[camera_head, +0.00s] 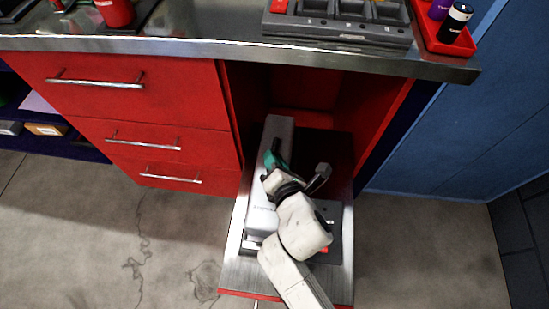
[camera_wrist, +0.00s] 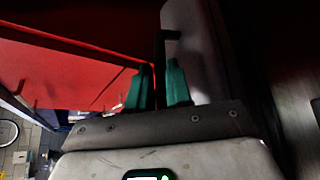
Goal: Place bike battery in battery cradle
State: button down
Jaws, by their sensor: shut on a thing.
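A long grey box, which I take to be the bike battery (camera_head: 280,133), lies lengthwise along the left side of the pulled-out drawer. My gripper (camera_head: 273,163) has teal fingers and is at this battery. In the wrist view, my gripper (camera_wrist: 160,86) is shut on a black bent handle (camera_wrist: 158,52) beside the battery's grey body (camera_wrist: 203,45). My arm hides part of the battery and the drawer's middle. I cannot clearly make out a battery cradle.
The pull-out drawer (camera_head: 240,272) has a metal rim and stands open under the bench top (camera_head: 210,49). Red drawers (camera_head: 150,95) are at its left, a blue wall (camera_head: 460,120) at its right. A grey slotted case (camera_head: 340,30) and red tray (camera_head: 440,45) stand on the bench.

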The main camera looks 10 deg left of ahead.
jog(key=shift+w+a+f+b, duration=0.15)
jog(key=shift+f+b, duration=1.05)
jog(key=shift+f, duration=0.9)
jog(key=c, duration=1.4)
grip_release()
jog(key=shift+f, duration=0.4)
jog(key=o, duration=0.4)
jog(key=shift+c, duration=0.2)
jog(key=shift+s, duration=0.2)
jog(key=p+v, duration=0.3)
jog(key=v, duration=0.9)
jog(key=shift+r, duration=0.1)
